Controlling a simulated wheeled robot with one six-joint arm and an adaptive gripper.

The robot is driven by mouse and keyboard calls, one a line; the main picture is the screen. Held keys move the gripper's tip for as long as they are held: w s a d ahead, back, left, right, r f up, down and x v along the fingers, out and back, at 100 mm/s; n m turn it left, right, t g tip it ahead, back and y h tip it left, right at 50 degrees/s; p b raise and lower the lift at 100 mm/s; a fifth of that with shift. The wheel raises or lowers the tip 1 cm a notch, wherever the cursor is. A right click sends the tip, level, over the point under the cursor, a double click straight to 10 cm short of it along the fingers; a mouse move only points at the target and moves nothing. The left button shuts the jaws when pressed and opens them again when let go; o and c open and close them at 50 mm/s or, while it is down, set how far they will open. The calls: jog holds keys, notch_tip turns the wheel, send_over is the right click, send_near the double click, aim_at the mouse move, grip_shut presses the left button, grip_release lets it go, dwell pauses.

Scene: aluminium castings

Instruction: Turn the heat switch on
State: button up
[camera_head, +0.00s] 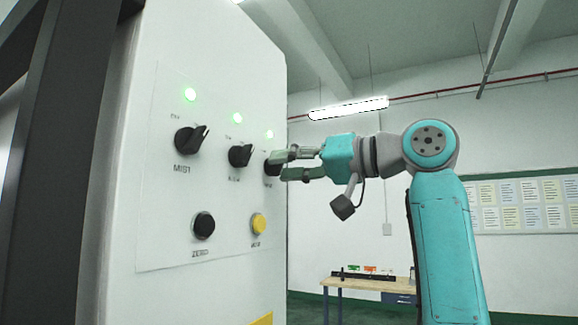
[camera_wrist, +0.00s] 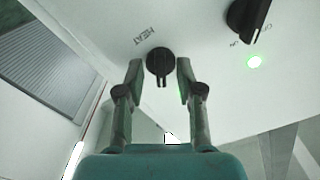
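The black heat switch (camera_wrist: 159,61), a rotary knob with the word HEAT beside it, is on the white panel in the wrist view. Its narrow grip bar points down in that picture, toward my gripper. My gripper (camera_wrist: 160,76) is open, with one finger on each side of the knob and small gaps visible. In the head view my gripper (camera_head: 284,164) reaches the panel's right edge and partly hides the heat switch (camera_head: 271,168).
The white panel (camera_head: 220,80) also carries the MIST knob (camera_head: 188,140), a middle knob (camera_head: 239,156), a black ZERO button (camera_head: 204,225) and a yellow button (camera_head: 259,223). Green lamps above both other knobs are lit. A workbench (camera_head: 368,283) stands far behind.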

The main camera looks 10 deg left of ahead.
jog(key=shift+d, duration=0.1)
jog(key=v, duration=1.1)
jog(key=shift+s+d, duration=0.15)
jog(key=shift+d, duration=0.25)
jog(key=shift+d, duration=0.1)
